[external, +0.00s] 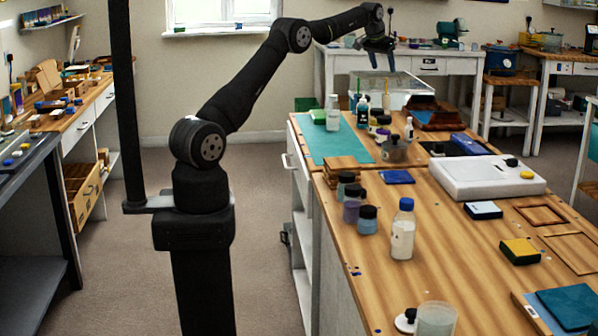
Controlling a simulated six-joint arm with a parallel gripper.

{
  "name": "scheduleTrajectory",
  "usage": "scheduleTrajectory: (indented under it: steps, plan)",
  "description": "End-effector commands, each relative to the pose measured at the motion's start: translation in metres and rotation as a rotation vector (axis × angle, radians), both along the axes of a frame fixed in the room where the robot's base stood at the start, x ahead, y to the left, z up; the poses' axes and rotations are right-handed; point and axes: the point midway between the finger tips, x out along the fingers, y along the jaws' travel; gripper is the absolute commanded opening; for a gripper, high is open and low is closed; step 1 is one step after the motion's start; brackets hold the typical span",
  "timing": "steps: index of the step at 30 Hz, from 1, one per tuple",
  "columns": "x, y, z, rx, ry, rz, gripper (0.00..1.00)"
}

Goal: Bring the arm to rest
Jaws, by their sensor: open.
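My gripper (380,59) hangs at the end of my black arm, at the top centre of the external view. Its fingers point down and are apart, with nothing seen between them. It is in the air above the far end of the wooden workbench (455,275), over or near a clear tray (400,86). The height above the tray is hard to judge. The arm reaches up from its column and out to the right.
Bottles and jars crowd the bench's far half. A white scale-like device (487,176) lies to the right. A teal mat (335,145) and a clear cup (436,319) are also on the bench.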

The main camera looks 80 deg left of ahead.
Motion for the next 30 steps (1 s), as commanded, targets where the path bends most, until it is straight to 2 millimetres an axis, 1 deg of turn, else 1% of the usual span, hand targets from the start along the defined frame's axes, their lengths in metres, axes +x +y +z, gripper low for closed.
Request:
scheduleTrajectory:
  steps: [1, 12, 21, 30]
  plan:
    - [0.007, -0.010, 0.001, 0.000, 0.000, -0.015, 0.64]
    - [0.045, -0.073, 0.002, 0.000, 0.000, -0.113, 0.64]
    - [0.072, -0.127, 0.004, -0.001, 0.000, -0.192, 0.64]
    - [0.094, -0.183, 0.006, 0.000, -0.001, -0.271, 0.64]
